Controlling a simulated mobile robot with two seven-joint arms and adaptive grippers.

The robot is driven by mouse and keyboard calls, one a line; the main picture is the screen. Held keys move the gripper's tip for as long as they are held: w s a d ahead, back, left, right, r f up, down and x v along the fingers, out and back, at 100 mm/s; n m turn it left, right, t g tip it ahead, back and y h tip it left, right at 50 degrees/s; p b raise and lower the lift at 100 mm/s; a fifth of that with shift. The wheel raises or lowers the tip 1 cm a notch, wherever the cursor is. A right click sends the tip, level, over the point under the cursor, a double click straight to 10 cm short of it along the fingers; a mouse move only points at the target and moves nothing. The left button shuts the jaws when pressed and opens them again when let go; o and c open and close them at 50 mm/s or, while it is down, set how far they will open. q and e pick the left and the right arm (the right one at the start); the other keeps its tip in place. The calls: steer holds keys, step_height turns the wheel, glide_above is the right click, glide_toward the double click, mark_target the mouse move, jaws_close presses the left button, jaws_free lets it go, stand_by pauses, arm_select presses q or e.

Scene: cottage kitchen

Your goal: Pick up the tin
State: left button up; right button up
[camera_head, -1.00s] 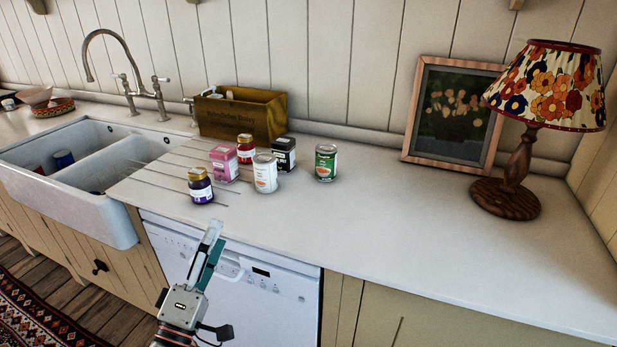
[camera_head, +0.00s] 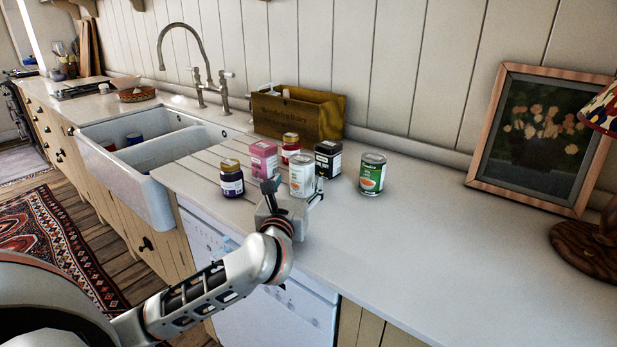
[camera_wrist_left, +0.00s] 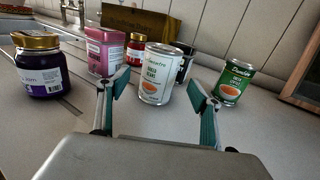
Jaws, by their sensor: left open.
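Two tins stand upright on the counter. The white tin with an orange picture (camera_head: 301,172) stands just beyond my left gripper (camera_head: 291,191). In the left wrist view the white tin (camera_wrist_left: 160,72) is ahead, between and past the open fingertips (camera_wrist_left: 158,88); I see no contact. The green tin with an orange picture (camera_head: 372,174) stands to the right, apart from the others; it also shows in the left wrist view (camera_wrist_left: 231,82), beyond the right finger. My left gripper is open and empty. My right gripper is out of view.
A purple jar (camera_head: 231,178), pink box (camera_head: 263,159), red jar (camera_head: 290,146) and black box (camera_head: 327,157) crowd the white tin. A wooden crate (camera_head: 300,117) stands behind. The sink (camera_head: 140,178) is left; the counter right of the green tin is clear before the picture frame (camera_head: 535,138).

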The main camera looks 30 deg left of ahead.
mark_target(299, 177)
arm_select(q)
steer(key=x, duration=0.6)
steer(key=shift+r+b, duration=0.15)
steer(key=shift+b, duration=0.15)
steer(key=shift+c, duration=0.5)
steer(key=c, duration=1.2)
steer(key=shift+r, duration=0.1)
steer(key=shift+c, duration=1)
steer(key=shift+r, duration=0.1)
